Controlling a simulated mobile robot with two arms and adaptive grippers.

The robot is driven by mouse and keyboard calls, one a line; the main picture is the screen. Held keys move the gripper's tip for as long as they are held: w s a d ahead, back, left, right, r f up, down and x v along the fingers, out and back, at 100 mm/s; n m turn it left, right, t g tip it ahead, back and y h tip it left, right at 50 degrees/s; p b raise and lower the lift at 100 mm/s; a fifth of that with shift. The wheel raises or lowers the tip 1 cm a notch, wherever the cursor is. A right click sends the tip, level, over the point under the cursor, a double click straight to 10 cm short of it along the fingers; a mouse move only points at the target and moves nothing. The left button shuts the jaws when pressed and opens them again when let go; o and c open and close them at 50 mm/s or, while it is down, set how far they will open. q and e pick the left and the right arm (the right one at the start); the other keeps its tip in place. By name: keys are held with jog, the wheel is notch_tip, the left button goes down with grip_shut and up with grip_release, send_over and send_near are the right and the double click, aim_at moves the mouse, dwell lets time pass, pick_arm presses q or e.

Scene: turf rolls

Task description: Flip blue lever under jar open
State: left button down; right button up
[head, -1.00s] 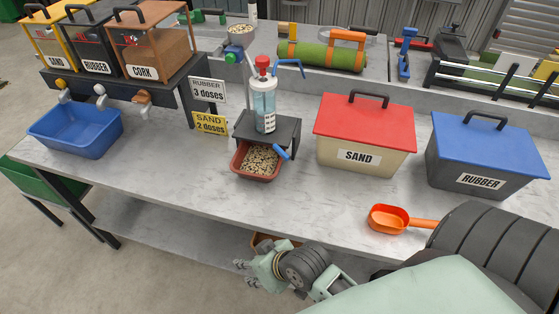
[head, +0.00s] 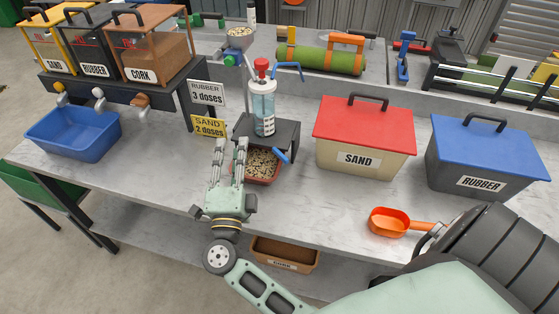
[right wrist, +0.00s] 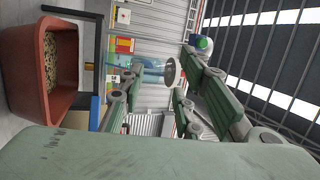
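The clear jar (head: 263,106) with a red cap and pale blue contents stands on a small dark stand (head: 284,133). The blue lever (head: 282,156) sticks out at the stand's front right, above a red tray (head: 262,180) of mixed granules. My left gripper is not in view.
A sand box (head: 357,162) with red lid, a rubber box (head: 478,182) with blue lid and an orange scoop (head: 388,222) stand to the right. Dose signs (head: 207,94) stand behind the gripper. A blue basin (head: 72,150) is at left. Bench between basin and gripper is clear.

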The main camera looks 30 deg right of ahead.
aim_at(281, 159)
jog(key=s+d+f+m+g+h, duration=0.1)
jog(key=f+m+g, duration=0.1)
jog(key=g, duration=0.1)
jog(key=s+d+f+m+g+h, duration=0.1)
jog(key=s+f+m+g, duration=0.1)
jog(key=g, duration=0.1)
jog(key=s+d+f+m+g+h, duration=0.2)
jog(key=f+m+g, duration=0.1)
jog(key=shift+s+d, duration=0.1)
jog(key=shift+s, duration=0.1)
jog(key=shift+d, duration=0.25)
jog(key=p+x, duration=0.2)
jog(key=x, duration=0.4)
jog(key=shift+d, duration=0.1)
jog(key=shift+w+d+f, duration=0.15)
jog(key=shift+w+d, duration=0.1)
jog(key=shift+d, duration=0.25)
grip_shut()
